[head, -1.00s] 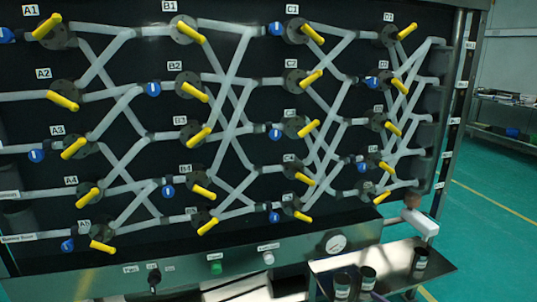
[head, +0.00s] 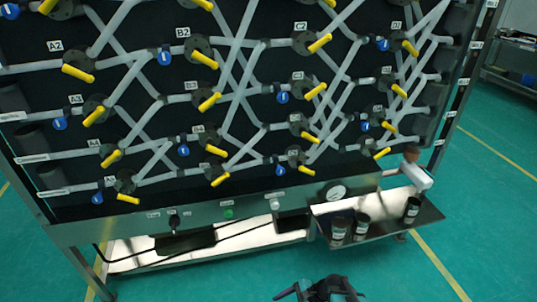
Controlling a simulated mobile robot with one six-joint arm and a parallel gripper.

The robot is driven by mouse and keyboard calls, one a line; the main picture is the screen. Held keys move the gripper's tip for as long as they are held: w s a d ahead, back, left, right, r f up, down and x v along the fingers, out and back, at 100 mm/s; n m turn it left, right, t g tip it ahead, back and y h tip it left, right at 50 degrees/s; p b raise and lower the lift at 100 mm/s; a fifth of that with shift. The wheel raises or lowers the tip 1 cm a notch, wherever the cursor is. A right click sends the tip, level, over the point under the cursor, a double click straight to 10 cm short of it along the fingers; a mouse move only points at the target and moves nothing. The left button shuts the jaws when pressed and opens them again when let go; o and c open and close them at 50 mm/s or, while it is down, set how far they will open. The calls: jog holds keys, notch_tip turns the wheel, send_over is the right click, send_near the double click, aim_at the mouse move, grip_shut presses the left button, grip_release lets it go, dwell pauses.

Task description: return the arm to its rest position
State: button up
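My gripper (head: 318,291) shows as a dark shape at the bottom edge of the head view, partly cut off by the frame. It is over the green floor in front of the panel and apart from the shelf. I cannot make out whether its fingers are apart or together, and I see nothing held in it. The black panel (head: 225,165) stands ahead with white pipes, yellow valve handles and blue tags.
A metal side shelf (head: 390,232) at the right carries three dark jars (head: 361,226). A white-handled part (head: 418,176) sticks out above it. The control strip (head: 255,205) has a gauge (head: 336,193) and buttons. The green floor (head: 200,285) in front is clear.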

jog(key=s+d+f+n+g+h+p, duration=0.1)
jog(key=s+d+n+g+h, duration=0.15)
jog(key=s+n, duration=0.35)
jog(key=s+d+n+g+h+p, duration=0.1)
jog(key=s+d+n+g+h, duration=0.2)
jog(key=s, duration=0.6)
jog(key=s+d+n+h, duration=0.1)
jog(key=d+n+h, duration=0.2)
jog(key=d+n, duration=0.3)
jog(key=shift+s+d+r, duration=0.15)
jog(key=shift+s, duration=0.15)
